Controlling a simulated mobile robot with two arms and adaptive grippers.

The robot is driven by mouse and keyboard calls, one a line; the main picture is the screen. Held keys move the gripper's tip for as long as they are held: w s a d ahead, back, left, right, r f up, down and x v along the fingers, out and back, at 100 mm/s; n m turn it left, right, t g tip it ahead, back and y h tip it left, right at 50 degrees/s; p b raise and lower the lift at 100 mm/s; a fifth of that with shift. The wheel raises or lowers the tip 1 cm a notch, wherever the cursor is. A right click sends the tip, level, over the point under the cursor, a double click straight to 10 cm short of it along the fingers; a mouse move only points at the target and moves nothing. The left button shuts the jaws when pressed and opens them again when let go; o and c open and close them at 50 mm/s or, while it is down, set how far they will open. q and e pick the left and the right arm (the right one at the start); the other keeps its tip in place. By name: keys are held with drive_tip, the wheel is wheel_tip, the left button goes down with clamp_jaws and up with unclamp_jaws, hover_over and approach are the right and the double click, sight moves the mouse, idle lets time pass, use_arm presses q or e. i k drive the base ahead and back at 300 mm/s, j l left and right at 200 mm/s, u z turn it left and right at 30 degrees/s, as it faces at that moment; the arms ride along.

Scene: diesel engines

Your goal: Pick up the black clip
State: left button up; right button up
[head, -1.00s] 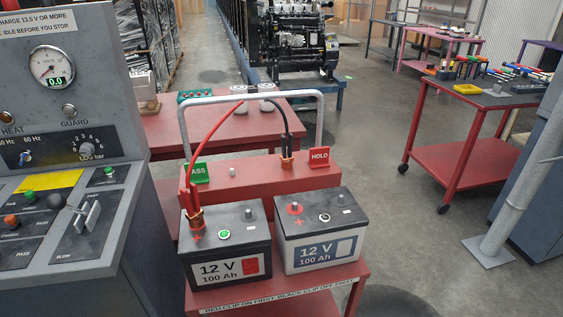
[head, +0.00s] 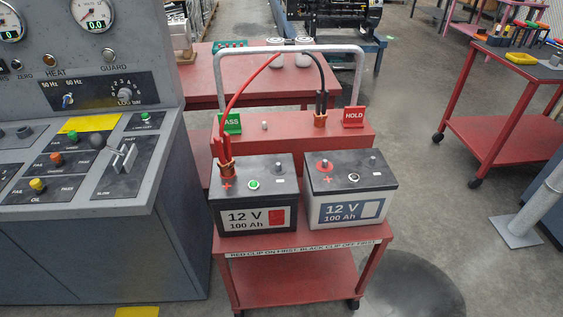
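The black clip (head: 321,108) stands upright at the back of the red trolley's raised shelf, between the green PASS sign and the red HOLD sign. It has black handles and a copper-coloured lower part, and a black cable (head: 316,66) runs from it up to the grey handle bar. The red clip (head: 225,158) sits on the left battery (head: 252,215) at its plus mark, with a red cable rising from it. The right battery (head: 350,205) has no clip on it. Neither of my grippers is in view.
The batteries stand on a red trolley (head: 290,285) with a grey hoop handle (head: 362,75) over its back. A grey control console (head: 110,250) is close on the left. A red tool cart (head: 500,135) stands at right. The floor front right is clear.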

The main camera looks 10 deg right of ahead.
sight(320, 114)
drive_tip(key=i+l+z, duration=0.1)
drive_tip(key=l+z, duration=0.35)
drive_tip(key=i+l+z, duration=0.25)
drive_tip(key=l+z, duration=0.2)
drive_tip(key=i+l+z, duration=0.25)
drive_tip(key=l+z, duration=0.2)
drive_tip(key=i+l+z, duration=0.3)
drive_tip(key=z, duration=0.15)
drive_tip(key=i+l+z, duration=0.2)
drive_tip(key=i+z, duration=0.25)
drive_tip(key=i+u, duration=0.25)
drive_tip(key=i+l+u, duration=0.25)
drive_tip(key=i, duration=0.15)
drive_tip(key=i+j+u, duration=0.1)
drive_tip(key=u, duration=0.35)
drive_tip(key=i+u, duration=0.55)
drive_tip(key=u, duration=0.3)
drive_tip(key=i+l+u, duration=0.1)
drive_tip(key=u, duration=0.3)
drive_tip(key=i+l+u, duration=0.2)
drive_tip(key=u, duration=0.25)
drive_tip(key=i, duration=0.05)
